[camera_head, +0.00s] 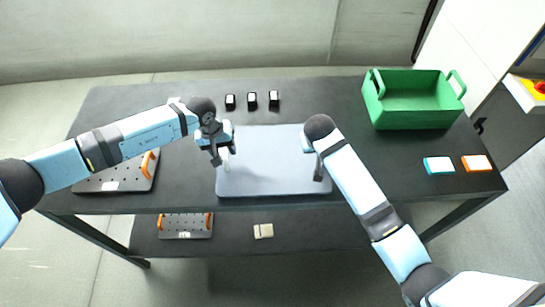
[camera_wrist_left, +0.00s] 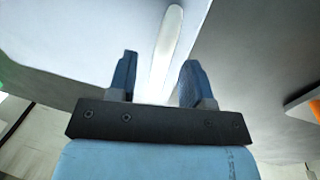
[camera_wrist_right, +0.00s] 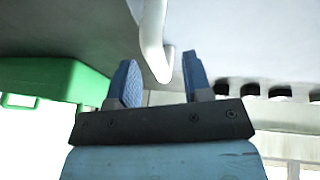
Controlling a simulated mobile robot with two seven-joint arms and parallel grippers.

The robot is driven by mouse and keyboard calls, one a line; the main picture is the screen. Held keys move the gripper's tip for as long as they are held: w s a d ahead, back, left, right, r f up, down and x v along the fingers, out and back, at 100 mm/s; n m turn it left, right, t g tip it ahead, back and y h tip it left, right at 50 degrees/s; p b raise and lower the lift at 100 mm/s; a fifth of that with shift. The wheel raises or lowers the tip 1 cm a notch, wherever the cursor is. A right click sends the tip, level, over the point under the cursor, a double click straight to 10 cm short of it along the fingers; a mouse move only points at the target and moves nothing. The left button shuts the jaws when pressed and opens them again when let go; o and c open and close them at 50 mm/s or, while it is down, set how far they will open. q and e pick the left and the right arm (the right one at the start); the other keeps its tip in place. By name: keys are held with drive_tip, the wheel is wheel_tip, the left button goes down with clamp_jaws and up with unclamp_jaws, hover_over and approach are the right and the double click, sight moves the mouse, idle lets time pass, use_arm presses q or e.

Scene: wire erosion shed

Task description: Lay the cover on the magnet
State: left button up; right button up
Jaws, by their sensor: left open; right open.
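A flat grey-blue panel (camera_head: 272,165), which looks like the cover, lies on the dark table between my grippers. It has a pale bar handle at each side; one shows in the left wrist view (camera_wrist_left: 167,45), the other in the right wrist view (camera_wrist_right: 152,40). My left gripper (camera_head: 222,154) is open at the panel's left end, its fingers either side of the handle's line. My right gripper (camera_head: 318,170) is open at the right end, with the handle just beyond and between its fingers. I cannot tell which thing is the magnet.
A green crate (camera_head: 415,114) stands at the back right. A blue block (camera_head: 438,166) and an orange block (camera_head: 476,163) lie in front of it. Three small black blocks (camera_head: 252,101) stand behind the panel. A dark perforated plate (camera_head: 117,181) with orange handles lies left, under my left arm.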

use_arm(q)
drive_tip(key=shift+d+f, duration=0.15)
drive_tip(key=shift+f, duration=0.75)
use_arm(e)
drive_tip(key=shift+x, duration=0.95)
use_arm(q)
clamp_jaws()
use_arm(e)
clamp_jaws()
use_arm(q)
drive_tip(key=shift+r, duration=0.15)
use_arm(e)
drive_tip(key=shift+r, duration=0.1)
